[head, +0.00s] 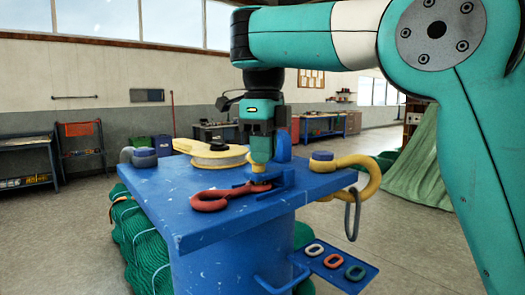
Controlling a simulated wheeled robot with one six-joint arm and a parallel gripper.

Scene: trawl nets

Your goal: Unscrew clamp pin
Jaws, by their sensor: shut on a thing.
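My gripper (261,158) points straight down over the blue table (200,226), near its middle. Its fingers are shut on the top of a small yellow pin (259,169), which I take to be the clamp pin. The pin stands upright at a blue clamp bracket (277,181) on the tabletop. The fingers hide the top of the pin, and its thread cannot be made out. A red hook (224,199) lies flat on the table, its right end at the clamp under the pin.
A yellow reel (215,155) sits behind the gripper. A grey shackle (140,156) is at the left corner, a yellow hook (362,166) with a hanging ring (353,215) at the right. A low blue side tray (371,282) holds coloured links. Green nets (142,240) lie below.

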